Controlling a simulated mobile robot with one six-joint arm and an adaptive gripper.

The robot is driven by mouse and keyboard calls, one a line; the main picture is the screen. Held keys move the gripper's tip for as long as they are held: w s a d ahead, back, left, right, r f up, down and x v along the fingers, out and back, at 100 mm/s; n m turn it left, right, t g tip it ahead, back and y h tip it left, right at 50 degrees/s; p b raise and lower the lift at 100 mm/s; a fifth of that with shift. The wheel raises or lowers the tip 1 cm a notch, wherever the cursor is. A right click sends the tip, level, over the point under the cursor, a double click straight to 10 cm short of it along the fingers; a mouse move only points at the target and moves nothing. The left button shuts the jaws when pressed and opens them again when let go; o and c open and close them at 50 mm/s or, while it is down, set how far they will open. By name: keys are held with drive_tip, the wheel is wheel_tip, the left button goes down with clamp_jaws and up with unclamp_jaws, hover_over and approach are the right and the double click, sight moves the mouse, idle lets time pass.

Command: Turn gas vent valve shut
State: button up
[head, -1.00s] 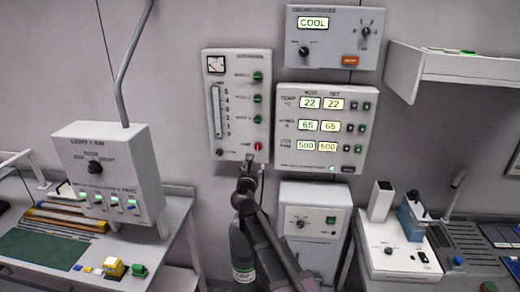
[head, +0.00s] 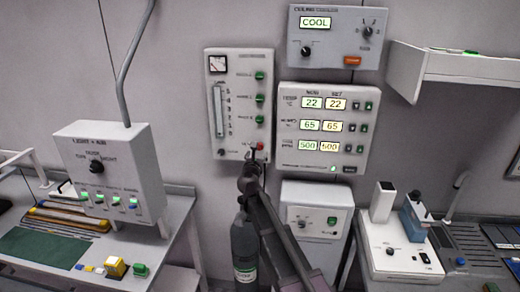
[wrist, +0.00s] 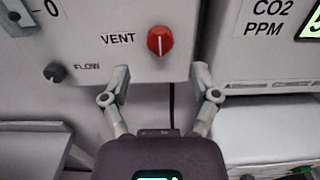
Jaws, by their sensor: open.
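The red vent valve knob (wrist: 160,41) is on the lower right of the gas panel (head: 237,139), beside the printed word VENT. Its white pointer line stands about vertical. It also shows in the head view (head: 260,147) as a small red dot. My gripper (wrist: 162,74) is open and empty. Its two fingers are spread to the left and right, just below the knob in the wrist view. They do not touch the knob.
A dark flow knob (wrist: 55,72) is left of the vent knob. The display panel (head: 324,158) with CO2 readings is close on the right. A gas cylinder (head: 243,245) stands below, and a cabinet (head: 315,225) stands right of it.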

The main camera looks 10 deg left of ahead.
sight(259, 147)
drive_tip(key=shift+w+d, duration=0.15)
drive_tip(key=shift+w, duration=2.7)
